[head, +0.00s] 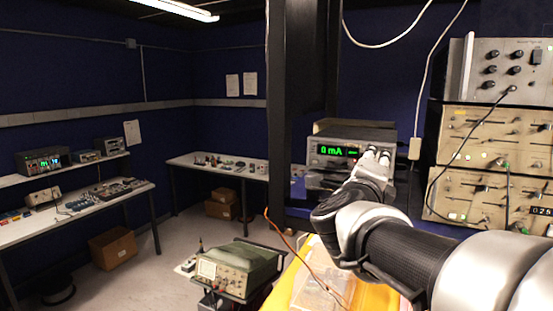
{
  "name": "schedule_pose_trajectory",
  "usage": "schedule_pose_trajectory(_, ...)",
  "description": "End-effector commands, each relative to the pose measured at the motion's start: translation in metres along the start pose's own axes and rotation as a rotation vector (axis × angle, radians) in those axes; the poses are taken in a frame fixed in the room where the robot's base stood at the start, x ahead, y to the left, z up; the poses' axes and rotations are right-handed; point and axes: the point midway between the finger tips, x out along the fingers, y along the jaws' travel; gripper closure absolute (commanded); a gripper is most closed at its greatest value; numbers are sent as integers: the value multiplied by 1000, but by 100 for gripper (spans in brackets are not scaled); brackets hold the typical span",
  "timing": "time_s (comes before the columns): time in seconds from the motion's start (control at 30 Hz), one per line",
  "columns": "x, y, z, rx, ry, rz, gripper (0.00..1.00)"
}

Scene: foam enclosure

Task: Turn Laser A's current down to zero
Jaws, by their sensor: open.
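A laser driver box (318,149) with a green display reading "0 mA" stands on a shelf at the centre right in the head view. I cannot read a name label on it. My gripper (378,154) is open at the right part of its front panel. The gripper and wrist hide that part of the panel, so any knob there is out of sight. I cannot tell whether the fingers touch the panel or a knob.
A black post (283,120) stands left of the driver. Stacked rack units (490,140) with a hanging cable stand at the right. A green oscilloscope (240,268) sits low in front. Benches with instruments line the left and back walls. The floor (150,262) at left is mostly clear.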

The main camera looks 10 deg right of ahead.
Motion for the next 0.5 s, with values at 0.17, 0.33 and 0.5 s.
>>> schedule_pose_trajectory(0.17, -39, -1, 2, 3, -5, 0, 59)
schedule_pose_trajectory(0.33, -62, 0, 1, 1, -3, 0, 59)
schedule_pose_trajectory(0.5, -70, 0, 0, 0, 0, 1, 59)
